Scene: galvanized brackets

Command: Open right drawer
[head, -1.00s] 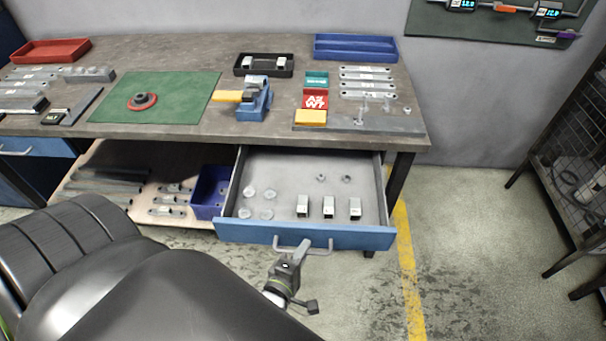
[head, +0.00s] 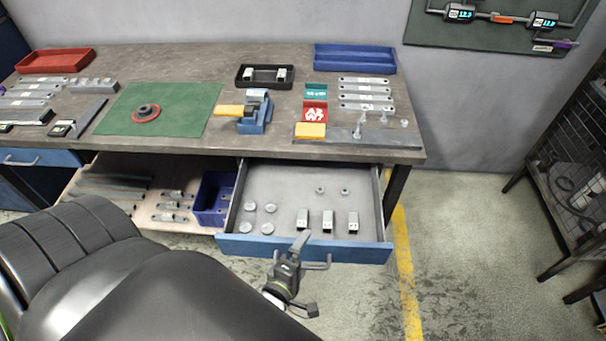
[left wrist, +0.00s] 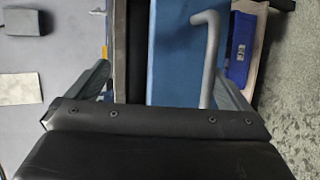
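The right drawer (head: 353,252) is pulled out from under the workbench, its inside open to view. Its blue front also shows in the left wrist view (left wrist: 174,55). Its grey bar handle (head: 320,266) is partly hidden by my left gripper (head: 294,256). In the left wrist view my left gripper (left wrist: 163,72) has its fingers spread wide. One finger is on the drawer's inner side of the front, the other beside the handle (left wrist: 210,50). The front and handle lie between them, not clamped. My right gripper is not in view.
The drawer holds metal blocks (head: 327,221), round discs (head: 270,208) and nuts. The workbench (head: 270,151) carries trays, a vice (head: 255,112) and metal plates. A blue bin (head: 213,198) stands on the lower shelf. A wire rack (head: 575,170) stands at right; floor between is clear.

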